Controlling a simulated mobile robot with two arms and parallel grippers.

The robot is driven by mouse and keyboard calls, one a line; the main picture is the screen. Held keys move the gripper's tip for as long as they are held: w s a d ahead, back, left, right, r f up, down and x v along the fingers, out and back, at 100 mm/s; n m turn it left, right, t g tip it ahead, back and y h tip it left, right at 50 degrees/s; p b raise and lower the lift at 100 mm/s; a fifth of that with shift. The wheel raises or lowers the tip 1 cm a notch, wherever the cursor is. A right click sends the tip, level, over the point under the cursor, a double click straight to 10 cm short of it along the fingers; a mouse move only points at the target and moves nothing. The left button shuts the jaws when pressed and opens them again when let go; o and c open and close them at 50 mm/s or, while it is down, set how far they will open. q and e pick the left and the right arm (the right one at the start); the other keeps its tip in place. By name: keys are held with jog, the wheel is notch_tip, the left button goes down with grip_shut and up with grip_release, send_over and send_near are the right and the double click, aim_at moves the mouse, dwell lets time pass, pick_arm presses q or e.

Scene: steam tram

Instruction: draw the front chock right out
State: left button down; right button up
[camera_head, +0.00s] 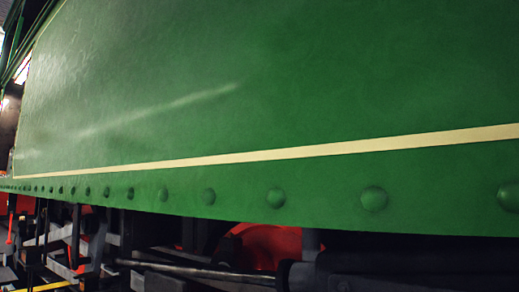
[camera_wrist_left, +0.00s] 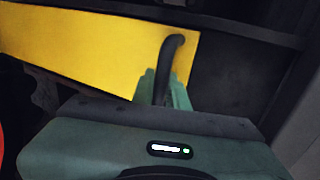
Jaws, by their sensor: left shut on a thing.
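In the left wrist view a yellow block (camera_wrist_left: 95,42), which looks like the chock, fills the upper left. A dark curved handle (camera_wrist_left: 174,48) stands out from its right end. My left gripper (camera_wrist_left: 165,88) is shut on this handle, its greenish fingers on either side of it. The block's left end runs out of the picture, and what it touches is hidden. The head view does not show either gripper, and the chock cannot be made out there for sure. My right gripper is in neither view.
The tram's green riveted side panel (camera_head: 270,100) fills most of the head view. Below it are dark running gear, a grey rod (camera_head: 195,272) and a red wheel part (camera_head: 262,245). A thin yellow strip (camera_head: 55,286) shows at the lower left.

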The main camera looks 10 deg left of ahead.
pick_arm(q)
jog(key=shift+s+a+p, duration=0.55)
jog(key=shift+s+p, duration=0.2)
jog(key=shift+s, duration=0.45)
jog(key=shift+s+a+p, duration=0.5)
jog(key=shift+s+p, duration=0.2)
jog(key=shift+s, duration=0.55)
jog(key=shift+s+a+p, duration=0.55)
jog(key=shift+s+p, duration=0.2)
jog(key=shift+s, duration=0.45)
jog(key=shift+s+a+p, duration=0.25)
jog(key=shift+s, duration=0.25)
jog(key=shift+s+a+p, duration=0.2)
jog(key=shift+s+p, duration=0.05)
jog(key=shift+s, duration=0.25)
jog(key=shift+s+f, duration=0.1)
jog(key=shift+s, duration=0.2)
jog(key=c, duration=1)
grip_release()
